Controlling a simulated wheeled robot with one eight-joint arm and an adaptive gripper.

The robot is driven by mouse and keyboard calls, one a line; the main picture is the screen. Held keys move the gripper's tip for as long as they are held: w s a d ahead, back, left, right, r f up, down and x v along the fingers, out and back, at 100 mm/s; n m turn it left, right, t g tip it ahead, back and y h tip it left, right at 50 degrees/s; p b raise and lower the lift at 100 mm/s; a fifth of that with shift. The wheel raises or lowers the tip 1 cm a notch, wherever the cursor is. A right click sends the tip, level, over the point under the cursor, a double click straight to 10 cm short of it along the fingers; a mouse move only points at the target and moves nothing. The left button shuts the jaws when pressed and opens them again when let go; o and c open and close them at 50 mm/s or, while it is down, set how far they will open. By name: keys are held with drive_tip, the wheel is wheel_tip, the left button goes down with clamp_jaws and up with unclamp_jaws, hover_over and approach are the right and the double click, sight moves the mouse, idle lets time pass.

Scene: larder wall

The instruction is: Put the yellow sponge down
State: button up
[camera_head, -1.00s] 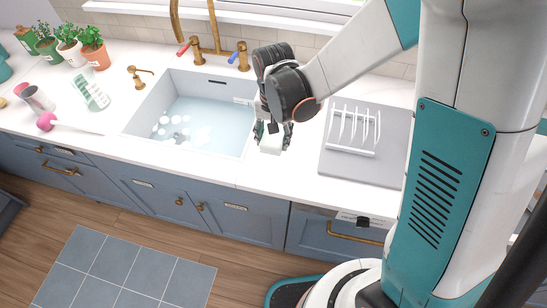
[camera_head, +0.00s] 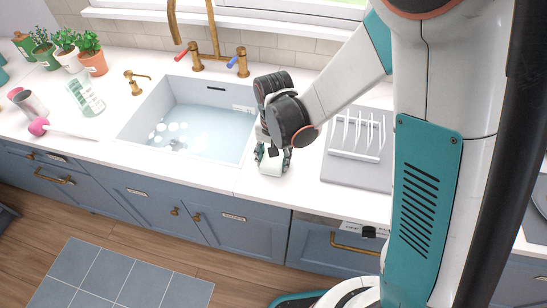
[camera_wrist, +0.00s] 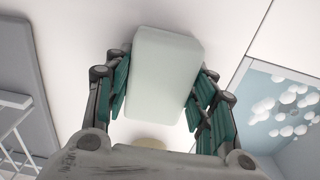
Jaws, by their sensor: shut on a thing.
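My gripper (camera_head: 272,158) is over the white counter, between the sink and the dish rack. It is shut on a pale, whitish-green block with rounded edges, the sponge-shaped thing (camera_head: 271,168). The block looks hardly yellow in these views. In the wrist view the block (camera_wrist: 165,72) sits between the teal-padded fingers (camera_wrist: 160,95). In the head view the fingers and wrist partly hide it. It is close to the counter top, but I cannot tell whether it touches. A small beige round patch (camera_wrist: 148,143) shows behind the block in the wrist view; I cannot tell what it is.
The sink (camera_head: 205,130) with water and white suds lies to the left. A grey mat (camera_head: 340,172) with a white dish rack (camera_head: 357,140) lies to the right. A brass tap (camera_head: 215,40) stands behind. Bare counter (camera_head: 235,182) shows around the gripper.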

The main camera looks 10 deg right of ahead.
drive_tip(key=shift+f, duration=0.2)
drive_tip(key=o, duration=1.3)
drive_tip(key=shift+r, duration=0.15)
wheel_tip(320, 180, up, 12)
drive_tip(key=p, duration=0.3)
drive_tip(key=shift+r, duration=0.1)
drive_tip(key=d+r+t, duration=0.1)
drive_tip(key=d+r, duration=0.2)
drive_tip(key=d, duration=0.3)
drive_tip(key=s+d+r+n+t+b, duration=0.1)
drive_tip(key=s+d+r+t, duration=0.1)
drive_tip(key=s, duration=0.2)
drive_tip(key=s+d+r+n+t+b, duration=0.1)
drive_tip(key=s+d+t, duration=0.1)
drive_tip(key=s+d, duration=0.1)
drive_tip(key=s+d+r+n+t+b, duration=0.2)
drive_tip(key=s+d, duration=0.1)
drive_tip(key=s, duration=0.2)
drive_tip(key=shift+s+d+r, duration=0.15)
drive_tip(key=shift+s+r, duration=0.15)
drive_tip(key=shift+s, duration=0.05)
